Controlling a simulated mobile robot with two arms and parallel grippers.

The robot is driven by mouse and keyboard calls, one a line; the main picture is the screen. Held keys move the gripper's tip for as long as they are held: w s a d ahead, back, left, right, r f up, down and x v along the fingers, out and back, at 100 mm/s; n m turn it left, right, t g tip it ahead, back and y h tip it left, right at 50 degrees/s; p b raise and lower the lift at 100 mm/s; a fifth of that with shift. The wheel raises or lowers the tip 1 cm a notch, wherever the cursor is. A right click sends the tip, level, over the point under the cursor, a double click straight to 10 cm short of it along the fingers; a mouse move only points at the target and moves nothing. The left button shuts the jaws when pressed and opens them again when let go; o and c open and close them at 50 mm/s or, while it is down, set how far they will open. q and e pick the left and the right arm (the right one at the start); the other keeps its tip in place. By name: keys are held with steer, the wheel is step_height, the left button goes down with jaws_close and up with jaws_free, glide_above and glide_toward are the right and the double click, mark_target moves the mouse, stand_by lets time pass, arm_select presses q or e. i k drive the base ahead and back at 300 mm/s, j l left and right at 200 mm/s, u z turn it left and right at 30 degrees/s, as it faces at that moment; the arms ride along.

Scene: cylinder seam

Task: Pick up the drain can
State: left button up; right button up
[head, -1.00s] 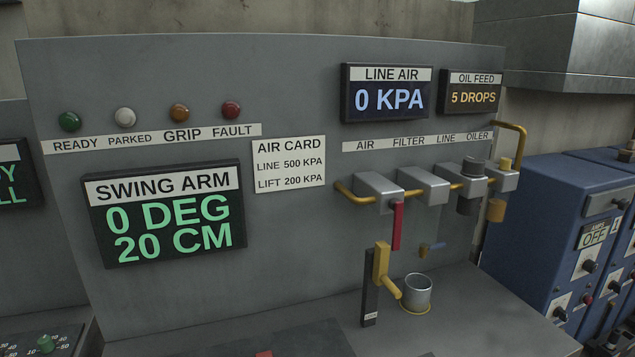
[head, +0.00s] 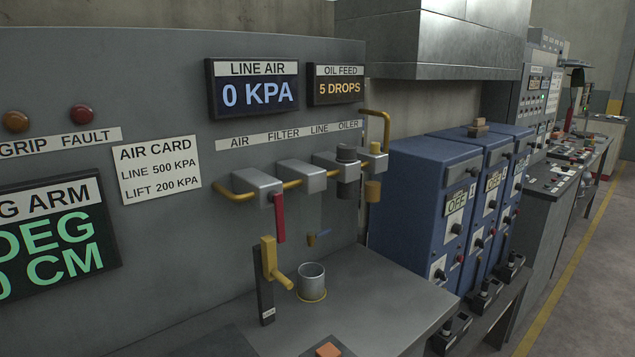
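The drain can (head: 311,282) is a small open grey metal cup standing upright on the grey bench top. A yellow ring shows around its base. It stands just right of a yellow lever (head: 269,258) on a dark upright plate (head: 264,296). Neither of my grippers is in the head view.
Above the can, a red handle (head: 279,217) hangs below the grey air-line units and yellow pipe. An orange block (head: 327,350) lies at the bench's front. Blue cabinets (head: 420,190) stand to the right. The bench right of the can is clear.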

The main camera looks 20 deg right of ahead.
mark_target(311, 276)
steer(key=i+l, duration=0.15)
steer(key=l, duration=0.15)
steer(key=i+l, duration=0.2)
steer(key=l, duration=0.15)
steer(key=i+l+u, duration=0.1)
steer(key=l, duration=0.2)
steer(key=i+l, duration=0.4)
steer(key=l, duration=0.3)
steer(key=l+u, duration=0.2)
steer(key=l, duration=0.15)
steer(key=k, duration=0.05)
